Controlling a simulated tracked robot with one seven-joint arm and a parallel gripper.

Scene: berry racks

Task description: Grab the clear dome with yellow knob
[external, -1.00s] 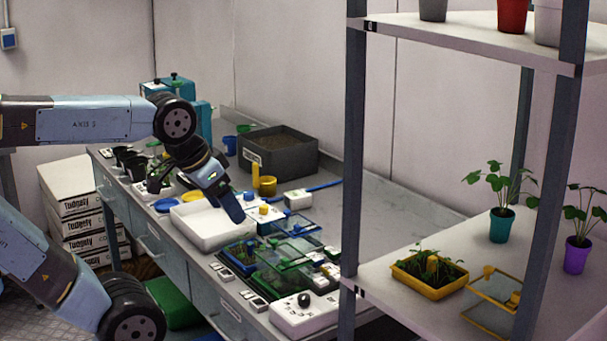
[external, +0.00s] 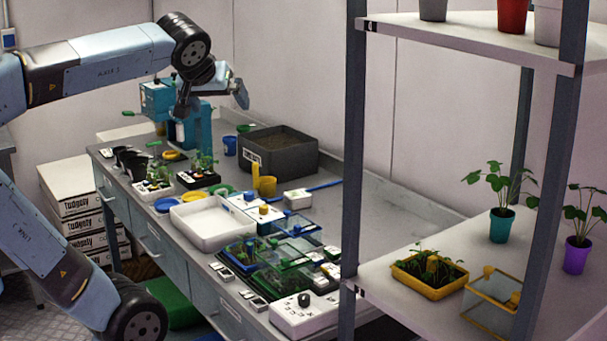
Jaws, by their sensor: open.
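A clear, box-like dome (external: 485,308) with yellow edges and a small yellow-orange knob on top stands on the lower shelf at the right, beside a yellow planter (external: 408,278) of seedlings. A rack post partly hides its right side. More clear covers (external: 298,225) crowd the bench among green and blue trays, with blue, green and yellow knobs; which knob belongs to which cover is hard to tell. My gripper (external: 212,105) is open and empty, raised in front of the teal machine at the back of the bench, far left of the shelf dome and apart from the bench covers.
Grey rack posts (external: 354,170) stand between the bench and the shelf. A white tray (external: 200,238), a dark soil bin (external: 300,165) and a teal machine (external: 160,98) occupy the bench. Potted plants (external: 503,224) stand behind the shelf dome. The bench's right rear is clear.

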